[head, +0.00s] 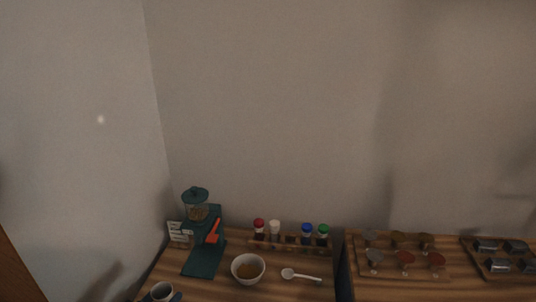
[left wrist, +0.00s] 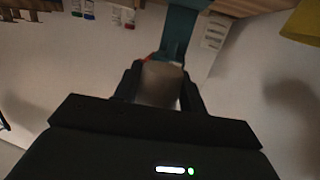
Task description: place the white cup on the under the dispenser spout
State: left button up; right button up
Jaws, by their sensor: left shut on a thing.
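The white cup (head: 160,291) shows at the bottom edge of the head view, at the left front of the wooden counter. A small dark part of my left gripper (head: 176,297) is beside it. In the left wrist view the gripper (left wrist: 160,85) is shut on the cup (left wrist: 158,82), which fills the space between the fingers. The teal dispenser (head: 203,225) has a clear hopper, an orange lever and a flat base plate (head: 205,259). It stands at the back left of the counter, beyond the cup. The dispenser also shows in the left wrist view (left wrist: 179,32). The spout is not clearly visible.
A bowl (head: 248,268) with brownish contents and a white spoon (head: 300,275) are right of the dispenser. A rack of several capped jars (head: 290,241) stands behind them. A small card (head: 178,232) is by the wall. Trays (head: 400,269) are further right.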

pick_arm(q)
jog(key=s+d+r, duration=0.4)
jog(key=d+r, duration=0.2)
jog(key=d, duration=0.2)
jog(key=s+r+n+y, duration=0.3)
jog(key=s+r+y, duration=0.1)
jog(key=r, duration=0.5)
jog(key=shift+s+d+r+t, duration=0.3)
jog(key=shift+s+r, duration=0.1)
jog(key=shift+s, duration=0.3)
